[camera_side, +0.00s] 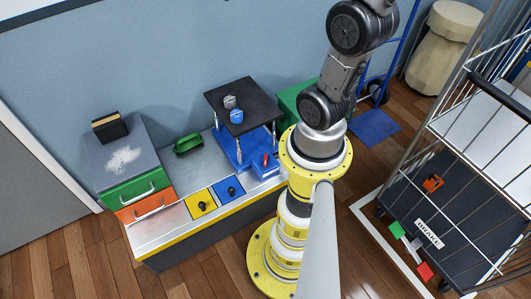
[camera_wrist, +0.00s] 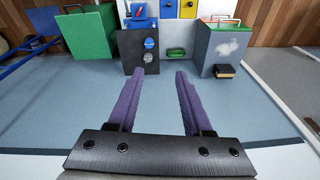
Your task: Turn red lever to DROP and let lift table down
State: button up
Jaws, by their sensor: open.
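The lift table's black top (camera_side: 242,105) stands raised on thin metal posts above its blue base (camera_side: 232,152). A grey round piece (camera_side: 230,101) and a blue round piece (camera_side: 236,115) sit on the top. The red lever (camera_side: 266,160) is on a blue block at the base's right front; its label is too small to read. In the wrist view, the black top (camera_wrist: 141,50) shows beyond the left finger. My gripper (camera_wrist: 160,72) is open, with purple fingers apart and nothing between them. It is away from the lever and outside the side view.
The bench holds a green scoop (camera_side: 188,144), yellow (camera_side: 201,203) and blue (camera_side: 230,188) switch panels, and a drawer unit (camera_side: 130,165) at left. A green box (camera_side: 297,98) stands right of the lift table. A wire cage cart (camera_side: 450,190) is at right. The wall is close behind.

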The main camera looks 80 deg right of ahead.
jog(key=s+d+f+m+g+y, duration=0.1)
jog(key=s+d+f+m+g, duration=0.15)
jog(key=d+m, duration=0.65)
jog(key=n, duration=0.3)
send_over(266, 158)
notch_tip(266, 158, down, 42)
jog(key=f, duration=0.1)
jog(key=shift+t, duration=0.45)
notch_tip(266, 158, down, 30)
jog(key=shift+a+f, duration=0.1)
jog(key=shift+f, duration=0.05)
grip_shut()
